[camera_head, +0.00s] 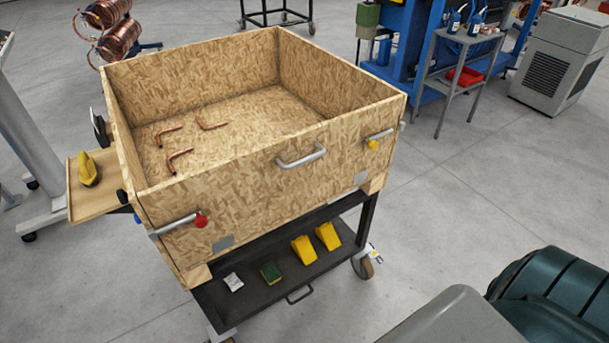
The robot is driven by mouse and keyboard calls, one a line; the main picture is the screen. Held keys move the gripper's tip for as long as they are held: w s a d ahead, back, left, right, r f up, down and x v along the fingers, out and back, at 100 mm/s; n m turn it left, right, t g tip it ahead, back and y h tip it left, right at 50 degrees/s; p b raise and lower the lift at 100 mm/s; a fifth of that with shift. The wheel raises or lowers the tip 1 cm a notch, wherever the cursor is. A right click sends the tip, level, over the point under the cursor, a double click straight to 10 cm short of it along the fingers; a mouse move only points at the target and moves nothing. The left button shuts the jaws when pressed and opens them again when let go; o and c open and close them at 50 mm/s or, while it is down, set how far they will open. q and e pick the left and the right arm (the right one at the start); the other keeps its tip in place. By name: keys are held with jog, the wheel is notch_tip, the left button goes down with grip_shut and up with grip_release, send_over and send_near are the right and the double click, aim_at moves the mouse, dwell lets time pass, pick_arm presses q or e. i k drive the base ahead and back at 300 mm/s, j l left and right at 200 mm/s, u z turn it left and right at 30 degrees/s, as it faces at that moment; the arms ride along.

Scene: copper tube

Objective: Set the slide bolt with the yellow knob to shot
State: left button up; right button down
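The slide bolt (383,133) with the yellow knob (373,144) is on the front wall of a large chipboard crate (240,180), near its right corner. Its grey bar runs along the wall towards that corner, and the yellow knob hangs at its left end. At this size I cannot tell whether the bar's right end sits in a keeper. A similar bolt (172,226) with a red knob (201,221) is near the crate's front left corner. Neither of my grippers shows in this view.
A grey handle (301,156) is mid-front on the crate, which stands on a black wheeled cart (290,290). Several copper elbows (180,158) lie inside. A side shelf (92,200) sticks out left. A dark green ribbed shape (560,300) fills the bottom right. Floor right of the crate is clear.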

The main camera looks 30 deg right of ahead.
aim_at(373, 143)
jog(key=z, duration=0.5)
jog(key=i+l+z, duration=0.1)
jog(key=z, duration=0.85)
jog(key=i+l, duration=0.05)
